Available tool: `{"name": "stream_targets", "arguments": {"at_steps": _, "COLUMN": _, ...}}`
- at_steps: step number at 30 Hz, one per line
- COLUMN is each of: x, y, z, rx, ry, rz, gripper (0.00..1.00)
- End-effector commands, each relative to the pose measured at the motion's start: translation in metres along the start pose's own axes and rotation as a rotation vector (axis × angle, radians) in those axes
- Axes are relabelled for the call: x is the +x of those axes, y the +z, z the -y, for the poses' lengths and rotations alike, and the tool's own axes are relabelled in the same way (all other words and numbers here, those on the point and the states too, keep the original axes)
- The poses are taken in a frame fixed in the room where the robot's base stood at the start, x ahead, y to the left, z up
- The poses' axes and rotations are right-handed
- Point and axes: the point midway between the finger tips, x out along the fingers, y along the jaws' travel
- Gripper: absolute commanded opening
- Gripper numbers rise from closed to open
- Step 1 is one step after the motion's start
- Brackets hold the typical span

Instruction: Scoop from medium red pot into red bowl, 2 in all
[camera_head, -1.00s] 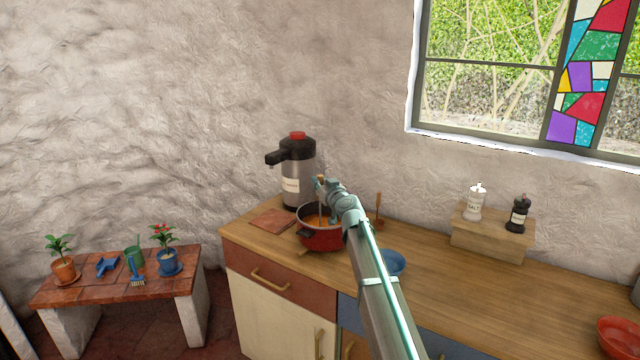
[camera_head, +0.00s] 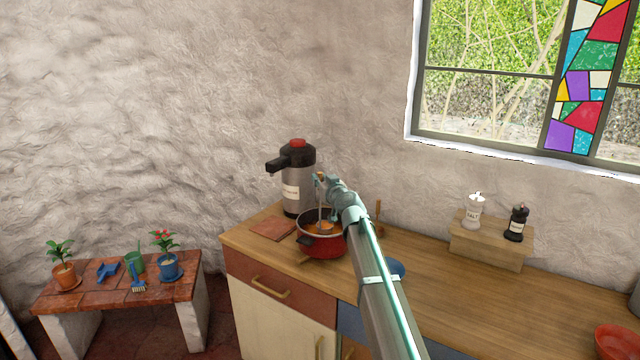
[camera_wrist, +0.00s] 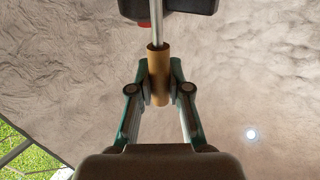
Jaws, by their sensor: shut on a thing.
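The red pot (camera_head: 322,245) stands on the wooden counter near its left end, with orange-brown contents visible inside. My gripper (camera_head: 321,181) is above the pot, shut on the handle of a ladle. In the wrist view my gripper (camera_wrist: 158,88) grips the ladle's tan handle (camera_wrist: 158,65) between both fingers, with its metal shaft running on beyond. The ladle's shaft (camera_head: 320,200) points down into the pot; whether its scoop is filled is too small to tell. The red bowl (camera_head: 617,342) is at the far right of the counter, cut by the picture edge.
A steel dispenser (camera_head: 298,185) stands behind the pot, a flat brown tile (camera_head: 272,229) left of it. A blue bowl (camera_head: 397,268) is partly hidden by my arm. Salt (camera_head: 473,211) and pepper (camera_head: 517,223) shakers stand on a wooden riser (camera_head: 490,246).

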Motion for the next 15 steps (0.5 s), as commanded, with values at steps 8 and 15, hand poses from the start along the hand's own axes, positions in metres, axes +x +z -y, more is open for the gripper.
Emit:
{"name": "stream_targets", "arguments": {"at_steps": 8, "x": 0.000, "y": -0.023, "z": 0.000, "rx": 0.000, "ry": 0.001, "rz": -0.001, "gripper": 0.00}}
{"name": "stream_targets", "arguments": {"at_steps": 15, "x": 0.000, "y": -0.040, "z": 0.000, "rx": 0.000, "ry": 0.001, "rz": -0.001, "gripper": 0.00}}
